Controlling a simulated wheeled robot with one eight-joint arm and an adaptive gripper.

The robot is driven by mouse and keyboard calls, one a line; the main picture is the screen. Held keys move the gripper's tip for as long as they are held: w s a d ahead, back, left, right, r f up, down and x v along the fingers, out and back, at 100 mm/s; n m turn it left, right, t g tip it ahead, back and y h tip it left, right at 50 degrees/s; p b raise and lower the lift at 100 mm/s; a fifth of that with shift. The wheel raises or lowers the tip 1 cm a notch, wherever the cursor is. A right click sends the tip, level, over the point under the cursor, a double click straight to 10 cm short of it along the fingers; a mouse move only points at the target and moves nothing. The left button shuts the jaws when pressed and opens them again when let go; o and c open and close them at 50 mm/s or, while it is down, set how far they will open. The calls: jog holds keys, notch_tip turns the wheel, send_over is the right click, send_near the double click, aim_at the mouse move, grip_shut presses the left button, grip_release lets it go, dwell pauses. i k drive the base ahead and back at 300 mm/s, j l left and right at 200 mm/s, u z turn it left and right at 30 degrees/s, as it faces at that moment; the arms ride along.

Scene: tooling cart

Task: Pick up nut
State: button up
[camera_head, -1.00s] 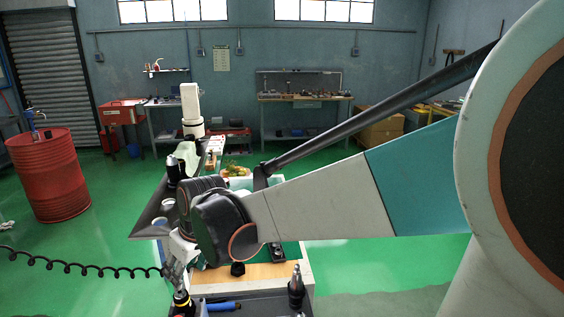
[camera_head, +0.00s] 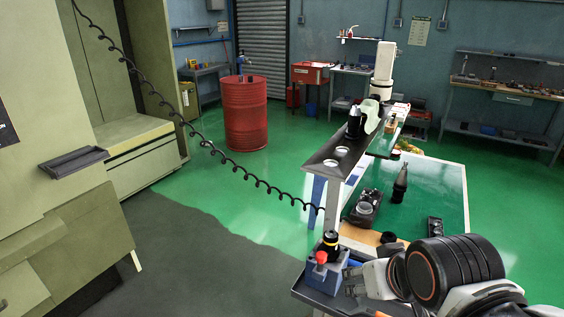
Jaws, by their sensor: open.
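My gripper (camera_head: 357,281) is at the lower right, at the end of my dark-ringed wrist. It is open, with its grey fingers close beside a blue holder (camera_head: 327,278) on the cart; I cannot tell whether they touch. I cannot make out the nut for certain. My wrist and arm hide part of the cart top.
The dark cart tray (camera_head: 325,301) carries the blue holder, with a black-and-yellow piece (camera_head: 331,239) and a red knob (camera_head: 321,257). Behind are a green-topped table (camera_head: 440,185) with tools and a raised dark shelf (camera_head: 325,158). A coiled cable (camera_head: 236,166) hangs across the left. Green floor lies open there.

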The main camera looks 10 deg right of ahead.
aim_at(392, 238)
jog(key=z, duration=0.65)
jog(key=i+l+u, duration=0.2)
jog(key=l, duration=0.15)
jog(key=i+l+u, duration=0.1)
jog(key=l+u, duration=0.15)
jog(key=i+l+u, duration=0.2)
jog(key=l, duration=0.3)
jog(key=k, duration=0.1)
